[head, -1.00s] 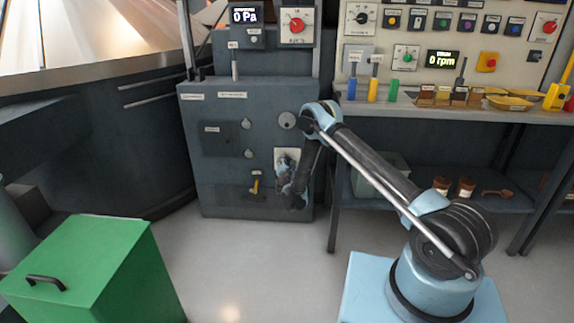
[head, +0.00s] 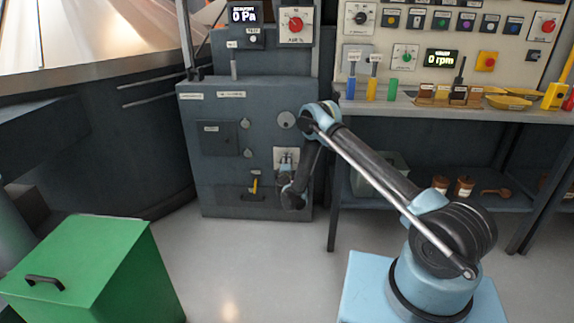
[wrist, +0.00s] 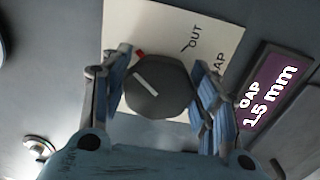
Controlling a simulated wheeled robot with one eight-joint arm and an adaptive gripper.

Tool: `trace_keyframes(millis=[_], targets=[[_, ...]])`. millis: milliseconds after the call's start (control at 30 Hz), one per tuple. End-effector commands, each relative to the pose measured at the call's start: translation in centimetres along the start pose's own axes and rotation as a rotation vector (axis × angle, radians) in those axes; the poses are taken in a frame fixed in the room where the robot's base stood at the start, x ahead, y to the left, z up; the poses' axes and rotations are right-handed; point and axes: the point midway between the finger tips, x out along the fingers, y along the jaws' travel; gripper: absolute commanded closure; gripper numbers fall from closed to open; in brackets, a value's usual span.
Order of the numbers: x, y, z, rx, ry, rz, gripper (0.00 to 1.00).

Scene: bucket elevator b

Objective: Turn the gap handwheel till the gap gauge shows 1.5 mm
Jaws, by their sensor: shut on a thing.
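The gap handwheel (wrist: 158,88) is a dark, many-sided knob with a white line, on a cream plate with a red mark and "OUT" lettering. It fills the space between the two blue fingers of my gripper (wrist: 164,80), which is shut on it. The gap gauge (wrist: 268,97) is a purple display to the right of the plate in the wrist view, and it reads 1.5 mm. In the head view my gripper (head: 287,160) is at the plate, low on the right of the grey cabinet (head: 220,175); the handwheel is mostly hidden there.
A round silvery knob (wrist: 38,148) is at the lower left in the wrist view. A yellow-handled item (head: 255,183) is just left of my gripper. A workbench (head: 430,112) stands right of the cabinet. A green bin (head: 100,265) stands front left, with clear floor between.

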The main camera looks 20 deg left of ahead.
Motion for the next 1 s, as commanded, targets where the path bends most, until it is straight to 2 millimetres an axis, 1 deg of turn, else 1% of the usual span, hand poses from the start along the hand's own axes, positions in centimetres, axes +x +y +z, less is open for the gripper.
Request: trace_keyframes(millis=[33,300,767,800,867,1000], targets=[[0.09,-0.14,0.38,0.022,-0.007,-0.001,0.68],[0.06,-0.2,0.26,0.096,-0.005,-0.001,0.69],[0.0,-0.21,0.08,0.109,-0.003,-0.001,0.69],[0.0,-0.21,0.07,0.108,-0.003,-0.001,0.4],[-0.01,-0.2,0.05,0.108,-0.002,-0.001,0.27],[-0.04,-0.15,-0.04,0.107,-0.001,-0.001,0.26]])
